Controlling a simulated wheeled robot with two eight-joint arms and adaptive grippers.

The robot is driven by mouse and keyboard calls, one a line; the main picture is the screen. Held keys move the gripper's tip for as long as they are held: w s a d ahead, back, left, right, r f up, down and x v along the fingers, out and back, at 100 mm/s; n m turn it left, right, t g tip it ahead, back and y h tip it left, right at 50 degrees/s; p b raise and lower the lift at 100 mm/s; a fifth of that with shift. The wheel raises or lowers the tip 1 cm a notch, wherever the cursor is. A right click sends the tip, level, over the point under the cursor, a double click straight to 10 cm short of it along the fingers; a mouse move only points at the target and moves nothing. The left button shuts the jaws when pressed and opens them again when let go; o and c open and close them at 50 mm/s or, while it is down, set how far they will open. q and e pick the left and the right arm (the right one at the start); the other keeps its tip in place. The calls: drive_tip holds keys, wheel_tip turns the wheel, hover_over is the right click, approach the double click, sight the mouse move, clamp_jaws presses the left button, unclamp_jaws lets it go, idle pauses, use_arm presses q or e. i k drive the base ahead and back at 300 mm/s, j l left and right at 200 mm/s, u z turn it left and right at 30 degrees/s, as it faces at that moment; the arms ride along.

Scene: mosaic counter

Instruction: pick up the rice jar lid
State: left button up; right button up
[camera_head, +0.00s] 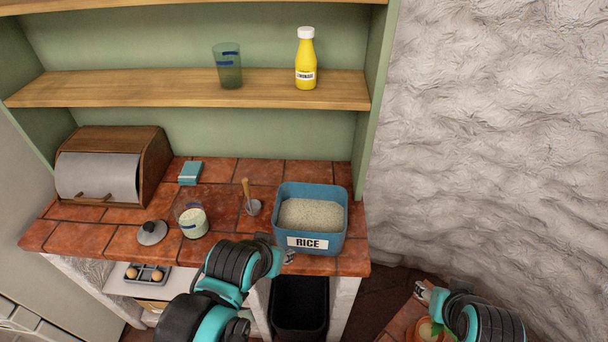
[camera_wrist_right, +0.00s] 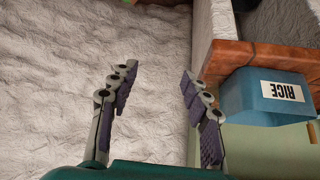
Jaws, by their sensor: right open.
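A grey round lid with a dark knob (camera_head: 152,232) lies on the tiled counter, left of a glass jar with pale contents (camera_head: 193,222). A blue open container labelled RICE (camera_head: 318,242) holds white grains at the counter's right end; it also shows in the right wrist view (camera_wrist_right: 262,97). My left gripper (camera_head: 287,257) is at the counter's front edge, just below the blue container and well right of the lid; its fingers are mostly hidden. My right gripper (camera_head: 424,292) is open and empty, off the counter to the right; its spread fingers show in the wrist view (camera_wrist_right: 154,78).
A wooden bread box (camera_head: 140,146), a small teal box (camera_head: 190,173) and a wooden-handled tool (camera_head: 250,200) stand on the counter. A shelf (camera_head: 160,88) above holds a glass (camera_head: 228,66) and a yellow bottle (camera_head: 306,62). A black bin (camera_head: 300,305) is below.

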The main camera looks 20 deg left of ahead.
sight(151, 233)
drive_tip(key=u, duration=1.95)
